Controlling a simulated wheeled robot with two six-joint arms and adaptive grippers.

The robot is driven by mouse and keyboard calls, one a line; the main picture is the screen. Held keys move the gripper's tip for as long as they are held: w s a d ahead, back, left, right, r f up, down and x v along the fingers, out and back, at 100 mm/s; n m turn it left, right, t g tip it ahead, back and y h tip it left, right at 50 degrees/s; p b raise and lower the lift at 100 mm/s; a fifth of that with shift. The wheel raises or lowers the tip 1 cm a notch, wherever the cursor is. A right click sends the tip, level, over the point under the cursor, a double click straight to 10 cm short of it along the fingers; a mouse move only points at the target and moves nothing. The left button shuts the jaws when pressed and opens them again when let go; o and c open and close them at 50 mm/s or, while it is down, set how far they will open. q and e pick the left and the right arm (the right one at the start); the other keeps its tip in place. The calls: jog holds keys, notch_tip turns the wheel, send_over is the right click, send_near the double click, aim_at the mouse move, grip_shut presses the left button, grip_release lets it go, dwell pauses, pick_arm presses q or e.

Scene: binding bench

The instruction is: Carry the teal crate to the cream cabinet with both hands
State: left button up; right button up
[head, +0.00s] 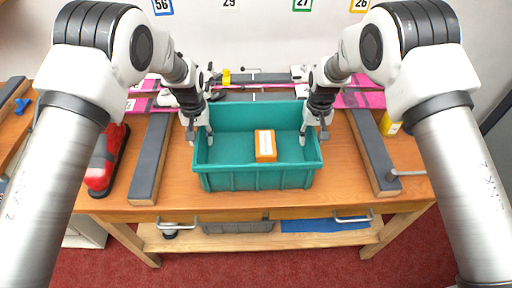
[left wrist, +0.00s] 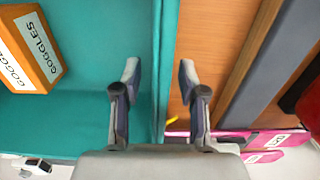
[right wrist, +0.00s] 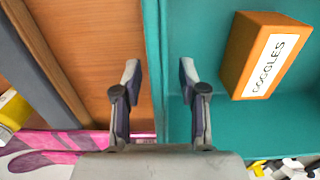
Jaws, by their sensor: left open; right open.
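The teal crate (head: 258,179) stands on the wooden bench with an orange box (head: 265,146) inside; the box's label reads GOGGLES in the right wrist view (right wrist: 265,62). My left gripper (head: 200,138) is open at the crate's left wall. In the left wrist view its fingers (left wrist: 160,80) stand on either side of that wall's rim (left wrist: 163,60). My right gripper (head: 315,136) is open at the crate's right wall. In the right wrist view its fingers (right wrist: 160,80) straddle that rim (right wrist: 155,45). No cream cabinet is visible.
The wooden bench (head: 230,208) has dark padded bars to the left (head: 151,160) and right (head: 374,155) of the crate. A red tool (head: 104,163) lies at the left. Pink skis (head: 365,99) lie behind the crate. Red carpet (head: 290,262) shows in front.

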pick_arm(q)
jog(key=shift+f, duration=0.75)
pick_arm(e)
jog(key=shift+f, duration=0.75)
pick_arm(q)
jog(key=shift+s, duration=0.1)
pick_arm(e)
jog(key=shift+s, duration=0.1)
pick_arm(q)
grip_shut()
pick_arm(e)
grip_shut()
